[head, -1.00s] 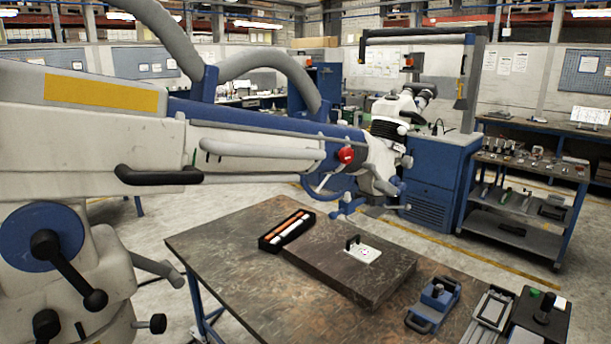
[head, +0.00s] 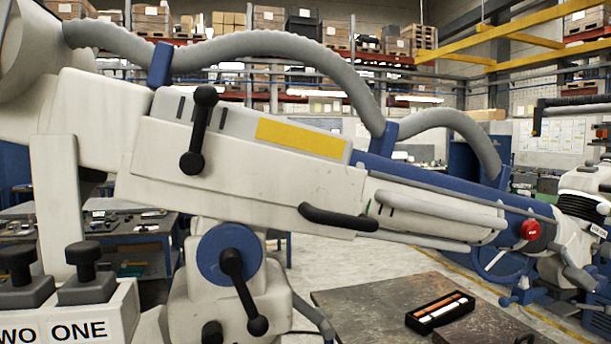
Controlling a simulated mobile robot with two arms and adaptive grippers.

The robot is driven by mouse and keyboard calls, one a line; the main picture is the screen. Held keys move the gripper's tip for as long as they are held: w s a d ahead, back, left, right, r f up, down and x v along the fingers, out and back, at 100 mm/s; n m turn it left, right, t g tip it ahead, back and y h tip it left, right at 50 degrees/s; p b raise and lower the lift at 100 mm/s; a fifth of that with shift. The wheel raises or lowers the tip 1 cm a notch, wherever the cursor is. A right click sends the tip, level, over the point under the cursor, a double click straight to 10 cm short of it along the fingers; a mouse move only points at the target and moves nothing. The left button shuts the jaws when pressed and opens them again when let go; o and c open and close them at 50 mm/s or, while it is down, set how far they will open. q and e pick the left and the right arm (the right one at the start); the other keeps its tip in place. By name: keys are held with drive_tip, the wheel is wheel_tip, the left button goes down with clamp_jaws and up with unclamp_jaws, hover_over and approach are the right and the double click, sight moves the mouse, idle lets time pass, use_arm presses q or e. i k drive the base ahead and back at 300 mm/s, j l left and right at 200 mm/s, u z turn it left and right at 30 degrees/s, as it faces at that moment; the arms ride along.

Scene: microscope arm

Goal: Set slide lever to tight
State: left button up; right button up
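The large white and blue microscope arm (head: 270,185) spans the view, sloping down to the right. A black lever with round knobs at its ends (head: 199,130) stands nearly upright on its white housing. Lower down, a second black lever (head: 243,290) sits on a blue disc (head: 213,254) and slants down to the right. No readable label shows which of them is the slide lever, or a tight mark. A black bar handle (head: 338,217) runs along the arm's lower side. Neither of my grippers is in view.
A white box marked TWO and ONE (head: 75,318), with black knobs, stands at the lower left. A dark worktable (head: 375,297) with a black tray of rods (head: 412,320) is at the lower right. A red knob (head: 530,229) is on the arm's right part.

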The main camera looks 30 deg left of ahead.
sight(205, 97)
drive_tip(key=u, duration=1.4)
